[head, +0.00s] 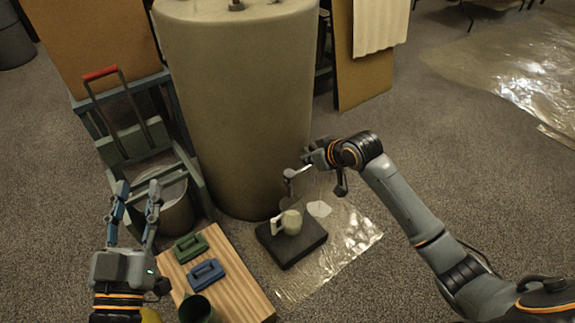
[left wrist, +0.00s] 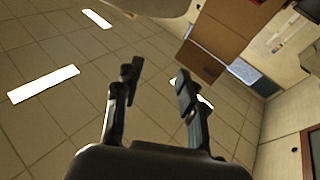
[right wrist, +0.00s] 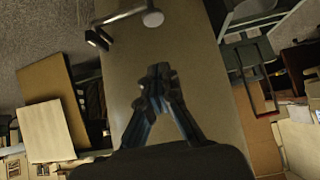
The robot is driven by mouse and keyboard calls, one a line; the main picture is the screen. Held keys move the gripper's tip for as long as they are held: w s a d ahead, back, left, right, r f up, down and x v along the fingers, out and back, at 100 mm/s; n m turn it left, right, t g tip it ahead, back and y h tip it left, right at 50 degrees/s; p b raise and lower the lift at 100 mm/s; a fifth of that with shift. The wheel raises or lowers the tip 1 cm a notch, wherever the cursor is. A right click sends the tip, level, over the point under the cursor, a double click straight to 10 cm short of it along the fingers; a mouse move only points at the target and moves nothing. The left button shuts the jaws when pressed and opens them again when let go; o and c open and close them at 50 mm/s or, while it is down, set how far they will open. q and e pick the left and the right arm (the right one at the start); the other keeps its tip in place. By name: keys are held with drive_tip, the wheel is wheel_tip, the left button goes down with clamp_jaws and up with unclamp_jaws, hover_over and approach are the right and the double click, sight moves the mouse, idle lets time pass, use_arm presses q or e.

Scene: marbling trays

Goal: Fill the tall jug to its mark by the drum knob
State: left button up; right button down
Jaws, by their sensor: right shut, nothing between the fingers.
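The drum (head: 235,110) is a tall beige cylinder. A grey tap (head: 296,173) juts from its lower right side; in the right wrist view a pale round knob (right wrist: 152,18) shows on it. The jug (head: 292,219), greenish with a pale handle, stands upright on a black block (head: 290,246) below the tap. I cannot make out its mark or level. My right gripper (head: 312,158) is shut and empty beside the tap; its closed fingertips (right wrist: 157,80) are apart from the knob. My left gripper (head: 136,192) is open and empty at the left; its spread fingers (left wrist: 156,75) also show.
A wooden board (head: 245,287) holds a green block (head: 191,247), a blue block (head: 205,273) and a dark green cup (head: 196,309). A cart with a red handle (head: 100,73) stands left of the drum. Plastic sheet (head: 345,250) with a pale patch (head: 319,208) lies around the black block.

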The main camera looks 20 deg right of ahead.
use_arm(q)
drive_tip(key=shift+s+r, duration=0.15)
drive_tip(key=shift+s, duration=0.05)
use_arm(e)
drive_tip(key=shift+s+r, duration=0.1)
drive_tip(key=shift+s, duration=0.05)
